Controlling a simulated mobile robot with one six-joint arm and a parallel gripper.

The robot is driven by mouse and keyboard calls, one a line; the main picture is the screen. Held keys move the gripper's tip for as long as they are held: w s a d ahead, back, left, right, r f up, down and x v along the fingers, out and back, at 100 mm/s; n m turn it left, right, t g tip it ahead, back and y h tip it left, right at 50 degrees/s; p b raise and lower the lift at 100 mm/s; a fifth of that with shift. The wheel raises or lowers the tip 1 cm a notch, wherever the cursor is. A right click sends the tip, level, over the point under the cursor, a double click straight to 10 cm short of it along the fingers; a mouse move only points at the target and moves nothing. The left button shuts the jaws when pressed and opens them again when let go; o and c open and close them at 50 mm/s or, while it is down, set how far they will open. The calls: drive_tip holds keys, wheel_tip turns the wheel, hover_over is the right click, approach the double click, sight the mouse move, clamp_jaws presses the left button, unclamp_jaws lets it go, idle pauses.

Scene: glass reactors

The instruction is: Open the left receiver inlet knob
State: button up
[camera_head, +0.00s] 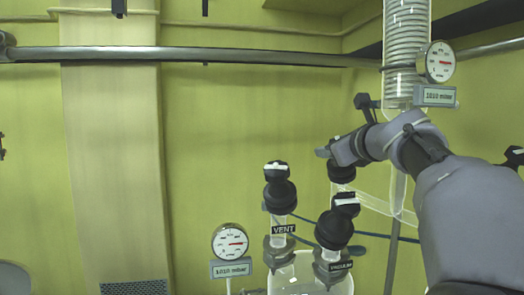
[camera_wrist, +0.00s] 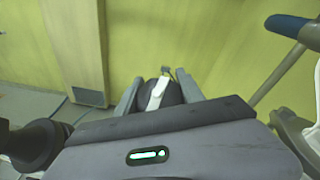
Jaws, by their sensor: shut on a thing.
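My gripper (camera_head: 328,152) reaches in from the right in the head view, at the top of a black knob (camera_head: 341,174) on the glassware behind the VENT and VACUUM valves. In the wrist view, my gripper (camera_wrist: 160,84) has its two grey fingers on either side of this round black knob (camera_wrist: 173,94), which has a white bar across its top. The gripper is shut on it. The bar stands nearly upright in the wrist picture, tilted slightly. The knob carries no label that I can read, and its underside is partly hidden.
The VENT valve (camera_head: 279,194) and the VACUUM valve (camera_head: 335,228) stand close by in front. A round gauge (camera_head: 230,242) is lower left, another gauge (camera_head: 439,62) upper right beside the glass coil condenser (camera_head: 407,35). A metal rail (camera_head: 200,55) crosses the wall.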

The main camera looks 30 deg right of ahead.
drive_tip(key=shift+o, duration=0.2)
drive_tip(key=n+y+p, duration=0.3)
drive_tip(key=shift+a+r+g+p, duration=0.1)
drive_tip(key=shift+a+g+p, duration=0.2)
drive_tip(key=shift+g, duration=0.1)
drive_tip(key=shift+a+f+n+g+y+p, duration=0.1)
drive_tip(key=shift+f+n+g+y+p, duration=0.15)
drive_tip(key=shift+n+y+p, duration=0.6)
drive_tip(key=shift+c, duration=0.2)
drive_tip(key=shift+o, duration=0.2)
drive_tip(key=shift+f+p, duration=0.1)
drive_tip(key=shift+p, duration=0.2)
drive_tip(key=o, duration=1.4)
drive_tip(key=shift+c, duration=0.2)
drive_tip(key=shift+s, duration=0.15)
drive_tip(key=s+r+p, duration=0.1)
drive_tip(key=s, duration=1.3)
drive_tip(key=shift+s+d, duration=0.35)
drive_tip(key=shift+d, duration=0.05)
